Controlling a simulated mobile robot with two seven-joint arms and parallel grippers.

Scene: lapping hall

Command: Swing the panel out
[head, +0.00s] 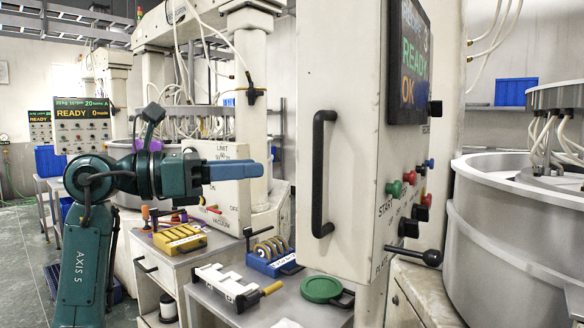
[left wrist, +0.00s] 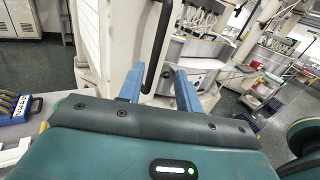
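The panel (head: 350,130) is a large white box with a black vertical bar handle (head: 318,175) on its left face. Its right face bears a screen reading READY OK and coloured buttons. My left gripper (head: 263,168) comes from the left with blue fingers pointing at the handle, at about mid-handle height, and appears short of it. In the left wrist view its two fingers (left wrist: 158,78) are spread with nothing held. The black handle (left wrist: 160,45) shows beyond, in line with the gap between them. My right gripper is not in view.
Below the panel is a worktop with a green round lid (head: 321,289), a white slotted part (head: 235,286) and a blue ring rack (head: 272,257). A black ball lever (head: 430,257) sticks out below the panel. A large grey lapping machine (head: 500,235) stands close at right.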

